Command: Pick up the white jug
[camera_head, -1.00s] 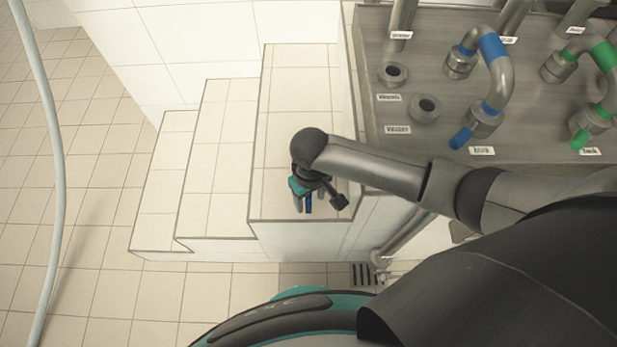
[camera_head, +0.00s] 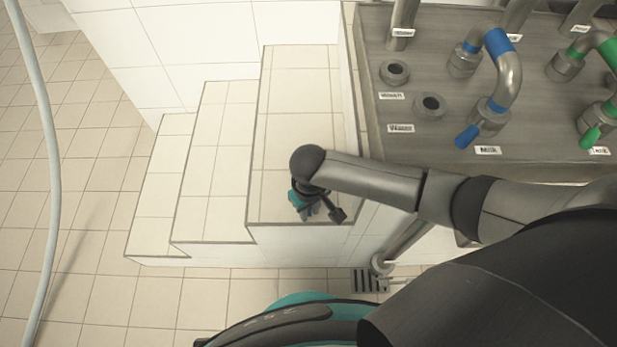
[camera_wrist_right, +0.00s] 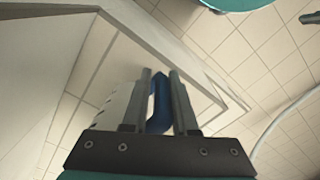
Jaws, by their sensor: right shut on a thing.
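My right gripper (camera_head: 307,209) is over the front end of the top tiled step in the head view, pointing down. In the right wrist view my right gripper (camera_wrist_right: 160,76) has its two dark fingers on either side of a blue handle (camera_wrist_right: 160,112), shut on it. A white body with small dark marks along its edge, which looks like the white jug (camera_wrist_right: 112,106), shows to the left of the fingers. The fingers and palm hide part of it. In the head view my wrist hides the jug. My left gripper is not in view.
White tiled steps (camera_head: 212,160) descend to the left, with open tiled floor beyond. A steel counter (camera_head: 450,145) with labelled ports and blue- and green-marked pipes (camera_head: 508,75) stands to the right. A pale hose (camera_head: 47,150) hangs at far left. A floor drain (camera_head: 365,281) lies below.

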